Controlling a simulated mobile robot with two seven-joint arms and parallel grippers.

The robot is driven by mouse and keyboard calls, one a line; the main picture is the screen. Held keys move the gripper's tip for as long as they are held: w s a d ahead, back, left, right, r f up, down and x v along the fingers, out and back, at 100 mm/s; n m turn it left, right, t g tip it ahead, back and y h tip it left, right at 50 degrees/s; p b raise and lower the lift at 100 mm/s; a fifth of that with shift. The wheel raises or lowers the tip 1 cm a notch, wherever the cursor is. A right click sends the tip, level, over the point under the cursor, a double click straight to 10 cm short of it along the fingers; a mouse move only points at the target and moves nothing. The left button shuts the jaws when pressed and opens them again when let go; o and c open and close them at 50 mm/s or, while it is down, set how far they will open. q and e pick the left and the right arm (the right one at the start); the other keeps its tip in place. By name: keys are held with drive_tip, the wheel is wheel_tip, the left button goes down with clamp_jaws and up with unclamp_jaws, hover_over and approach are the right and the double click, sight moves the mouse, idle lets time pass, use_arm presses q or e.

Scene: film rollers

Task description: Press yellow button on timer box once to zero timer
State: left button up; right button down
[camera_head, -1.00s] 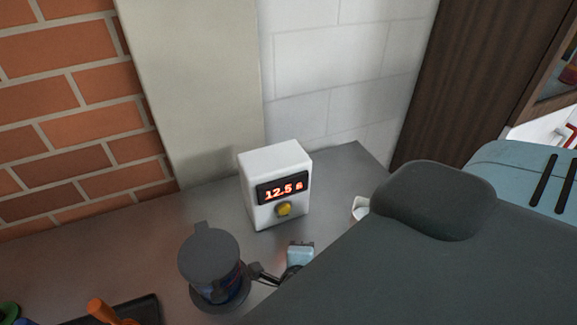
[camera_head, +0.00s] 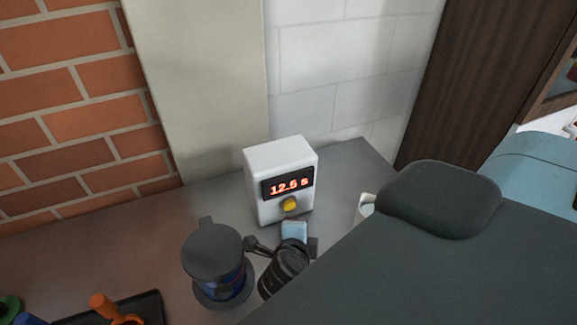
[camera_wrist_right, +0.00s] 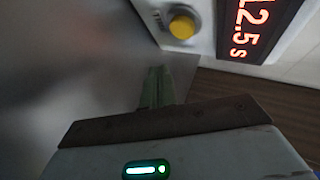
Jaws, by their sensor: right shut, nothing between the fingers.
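The white timer box (camera_head: 273,164) stands upright on the grey metal counter against the wall. Its red display (camera_head: 287,186) reads 12.5 s, and the round yellow button (camera_head: 289,204) sits below it. The button also shows in the right wrist view (camera_wrist_right: 182,26), ahead of my right gripper (camera_wrist_right: 157,75). The fingers are shut together and empty, with a gap in the picture between tips and button; contact is not visible. In the head view the pale blue gripper body (camera_head: 294,230) is just below the button, and its fingertips are hard to make out. My left gripper is not in view.
A dark-lidded blue canister (camera_head: 212,252) stands on the counter close to the left of my right wrist. A dark tray (camera_head: 150,306) with an orange item (camera_head: 103,305) is at the front left. A white container (camera_head: 365,206) is partly hidden behind my arm.

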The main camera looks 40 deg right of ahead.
sight(293, 208)
drive_tip(key=shift+w+d, duration=0.3)
drive_tip(key=shift+w, duration=0.55)
drive_tip(key=shift+w+d, duration=0.25)
drive_tip(key=shift+w, duration=0.55)
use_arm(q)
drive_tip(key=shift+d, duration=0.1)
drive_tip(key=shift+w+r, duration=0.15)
use_arm(e)
drive_tip(key=shift+w, duration=0.15)
idle(0.5)
drive_tip(key=shift+w+d, duration=0.1)
drive_tip(key=shift+w, duration=0.15)
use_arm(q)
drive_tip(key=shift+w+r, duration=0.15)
